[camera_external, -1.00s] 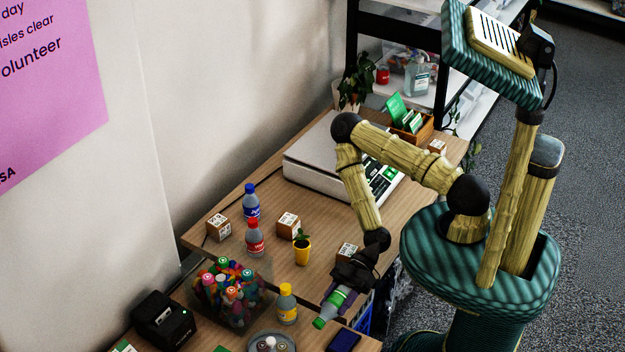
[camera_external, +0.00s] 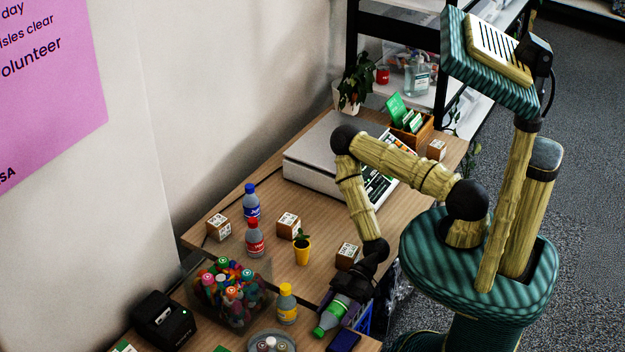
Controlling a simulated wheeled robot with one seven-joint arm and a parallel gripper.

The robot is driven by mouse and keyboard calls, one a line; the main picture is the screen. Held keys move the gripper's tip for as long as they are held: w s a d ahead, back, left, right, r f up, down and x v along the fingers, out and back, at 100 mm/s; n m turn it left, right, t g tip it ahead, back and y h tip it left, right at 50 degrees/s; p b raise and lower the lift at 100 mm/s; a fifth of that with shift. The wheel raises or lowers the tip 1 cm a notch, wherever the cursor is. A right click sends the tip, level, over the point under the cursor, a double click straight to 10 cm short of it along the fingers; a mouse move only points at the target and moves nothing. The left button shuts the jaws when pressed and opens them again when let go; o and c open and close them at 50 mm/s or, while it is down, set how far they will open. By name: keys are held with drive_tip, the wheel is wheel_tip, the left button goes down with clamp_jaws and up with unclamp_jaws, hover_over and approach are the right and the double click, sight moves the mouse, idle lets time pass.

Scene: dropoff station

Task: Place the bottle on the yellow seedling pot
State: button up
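The yellow seedling pot (camera_external: 302,254) stands upright on the table with a small green plant in it. My gripper (camera_external: 343,304) is shut on a green-capped bottle (camera_external: 331,317) near the table's front right edge. The bottle is tilted, its green cap pointing down and to the left. The gripper is in front of and to the right of the pot, apart from it. The fingers hide part of the bottle.
A red-capped bottle (camera_external: 254,240), a blue-capped bottle (camera_external: 251,202) and a yellow-capped bottle (camera_external: 287,305) stand nearby. Wooden cubes (camera_external: 289,225) surround the pot. A dark phone-like object (camera_external: 343,341) lies below the bottle.

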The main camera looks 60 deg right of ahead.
idle(0.4)
drive_tip(key=shift+d+r, duration=0.1)
drive_tip(key=shift+d, duration=0.3)
drive_tip(key=p+v, duration=0.6)
drive_tip(key=v, duration=1)
drive_tip(key=shift+s+d, duration=0.15)
drive_tip(key=shift+d, duration=0.2)
drive_tip(key=shift+o, duration=0.5)
